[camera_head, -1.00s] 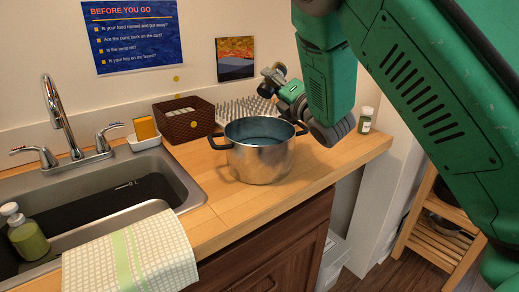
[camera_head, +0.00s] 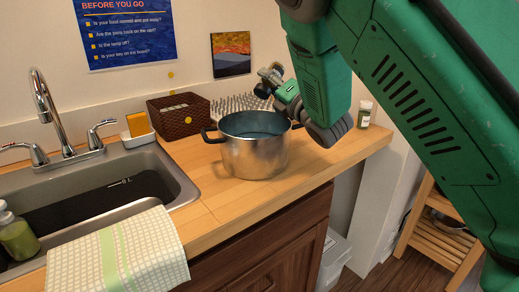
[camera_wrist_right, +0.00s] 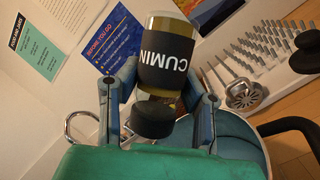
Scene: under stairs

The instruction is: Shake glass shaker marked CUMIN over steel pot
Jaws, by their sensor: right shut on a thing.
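The glass shaker marked CUMIN (camera_wrist_right: 166,62) has a black label and a dark cap. In the right wrist view it lies between the two fingers of my right gripper (camera_wrist_right: 160,95), which is shut on it. The steel pot (camera_head: 254,158) stands on the wooden counter with its bluish inside showing; its rim and inside also show in the right wrist view (camera_wrist_right: 236,130). In the head view my right gripper (camera_head: 272,78) is above and behind the pot's far right rim, partly hidden by my arm. The shaker is hard to make out there. My left gripper is not in view.
A second small jar (camera_head: 365,114) stands at the counter's right end. A brown basket (camera_head: 178,116) and a spiked drying rack (camera_head: 236,103) stand behind the pot. The sink (camera_head: 90,190) and a towel (camera_head: 118,255) are at left. Counter in front of the pot is clear.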

